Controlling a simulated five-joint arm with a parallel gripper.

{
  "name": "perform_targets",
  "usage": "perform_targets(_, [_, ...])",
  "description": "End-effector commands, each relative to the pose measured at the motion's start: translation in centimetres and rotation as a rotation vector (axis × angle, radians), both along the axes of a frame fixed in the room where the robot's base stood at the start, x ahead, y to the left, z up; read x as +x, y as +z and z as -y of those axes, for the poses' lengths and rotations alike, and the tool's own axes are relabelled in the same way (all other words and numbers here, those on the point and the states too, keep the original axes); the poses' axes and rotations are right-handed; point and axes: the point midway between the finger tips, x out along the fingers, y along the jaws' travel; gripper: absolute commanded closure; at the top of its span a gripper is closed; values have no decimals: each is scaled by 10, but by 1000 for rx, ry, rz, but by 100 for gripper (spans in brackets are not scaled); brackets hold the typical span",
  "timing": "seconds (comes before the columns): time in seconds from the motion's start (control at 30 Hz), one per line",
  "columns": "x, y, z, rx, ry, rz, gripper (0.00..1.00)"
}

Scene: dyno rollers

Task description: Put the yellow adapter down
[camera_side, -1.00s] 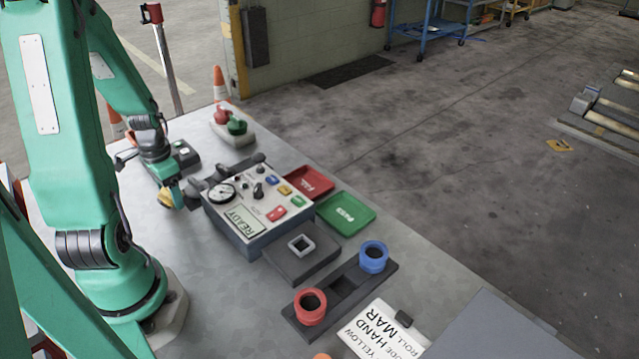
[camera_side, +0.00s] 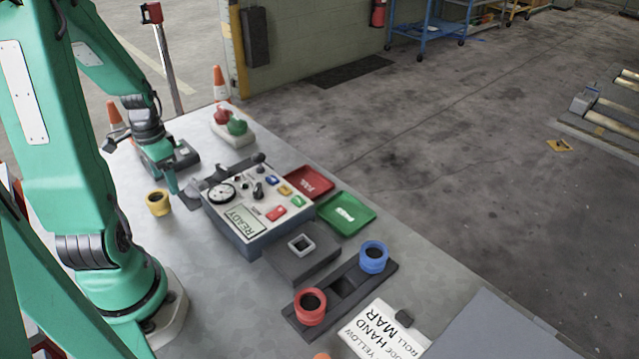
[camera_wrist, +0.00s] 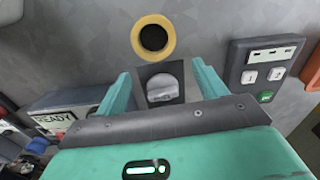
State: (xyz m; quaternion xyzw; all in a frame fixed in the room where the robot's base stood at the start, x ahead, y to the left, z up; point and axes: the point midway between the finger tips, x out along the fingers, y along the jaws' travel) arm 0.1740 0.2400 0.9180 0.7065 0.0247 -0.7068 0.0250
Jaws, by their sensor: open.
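The yellow adapter (camera_side: 158,203) is a short ring with a dark hole. It stands upright on the bench, left of the control box. In the wrist view the yellow adapter (camera_wrist: 153,38) lies beyond the fingertips, apart from them. My gripper (camera_wrist: 160,82) is open and empty, with its two green fingers spread. In the side view my gripper (camera_side: 158,180) is up and behind the adapter, clear of it, and the far finger is partly hidden.
The control box (camera_side: 258,208) with a gauge and READY display stands close to the right. Red (camera_side: 308,183) and green (camera_side: 346,213) trays lie beyond it. A dark rack (camera_side: 342,288) holds a red adapter (camera_side: 310,306) and a blue adapter (camera_side: 373,257). A small switch box (camera_wrist: 262,68) sits near my gripper.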

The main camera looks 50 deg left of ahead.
Motion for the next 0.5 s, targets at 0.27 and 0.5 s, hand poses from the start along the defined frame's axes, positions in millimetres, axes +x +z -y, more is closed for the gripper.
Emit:
perform_targets(0.27, [1, 39, -1, 4, 0, 3, 29])
perform_targets(0.5, [0, 65, -1, 2, 0, 2, 29])
